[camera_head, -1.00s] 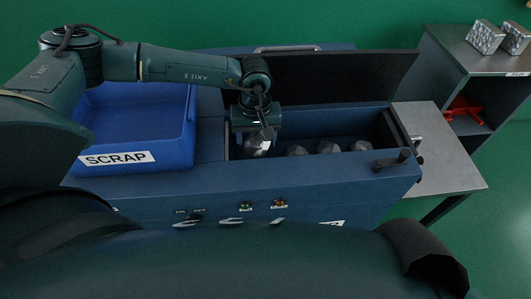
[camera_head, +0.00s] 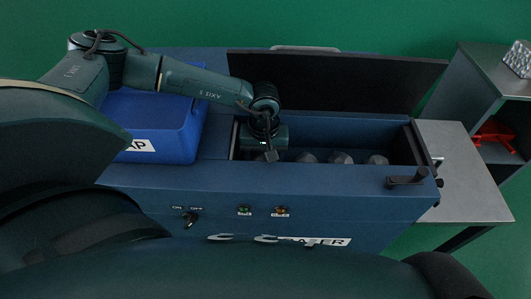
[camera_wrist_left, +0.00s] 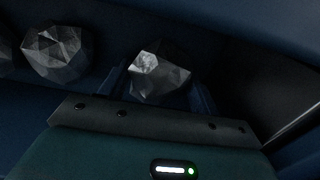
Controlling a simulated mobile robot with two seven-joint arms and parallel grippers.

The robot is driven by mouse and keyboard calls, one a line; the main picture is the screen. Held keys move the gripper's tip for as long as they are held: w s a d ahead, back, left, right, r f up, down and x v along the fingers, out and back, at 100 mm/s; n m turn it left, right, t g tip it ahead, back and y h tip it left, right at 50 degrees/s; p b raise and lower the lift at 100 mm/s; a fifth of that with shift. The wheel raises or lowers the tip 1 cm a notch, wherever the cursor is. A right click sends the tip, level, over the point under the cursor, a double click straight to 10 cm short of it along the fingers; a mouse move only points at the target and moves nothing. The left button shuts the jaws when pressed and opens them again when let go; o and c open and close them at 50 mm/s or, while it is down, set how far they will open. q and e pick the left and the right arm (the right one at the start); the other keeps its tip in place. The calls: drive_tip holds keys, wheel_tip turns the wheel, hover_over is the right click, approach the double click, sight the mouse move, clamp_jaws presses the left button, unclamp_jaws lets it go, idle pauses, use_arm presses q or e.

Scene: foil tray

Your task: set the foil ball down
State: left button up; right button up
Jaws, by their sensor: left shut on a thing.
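My left gripper (camera_head: 268,154) points down into the left end of the open trough (camera_head: 330,176) in the blue heater cabinet. It is shut on a faceted grey foil ball (camera_wrist_left: 158,77), which sits between the two fingers in the left wrist view. In the head view the gripper mostly hides this ball. Three other foil balls lie in a row to its right in the trough: one close by (camera_head: 307,156), a middle one (camera_head: 340,157) and a far right one (camera_head: 378,159). I cannot tell whether the held ball touches the trough floor. My right gripper is out of view.
The trough's black lid (camera_head: 340,82) stands open behind it. A blue SCRAP bin (camera_head: 185,150) is left of the trough, partly behind my arm. A knob (camera_head: 406,178) sits at the front right. A bare metal side table (camera_head: 465,175) and grey shelf (camera_head: 470,85) stand right.

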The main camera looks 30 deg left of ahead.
use_arm(q)
drive_tip(key=shift+f, duration=0.2)
drive_tip(key=o, duration=1)
drive_tip(key=shift+r, duration=0.1)
drive_tip(key=shift+r, duration=0.2)
drive_tip(key=shift+w+r, duration=0.1)
drive_tip(key=shift+r, duration=0.3)
wheel_tip(320, 180, up, 11)
drive_tip(key=b, duration=0.1)
drive_tip(key=shift+d, duration=0.1)
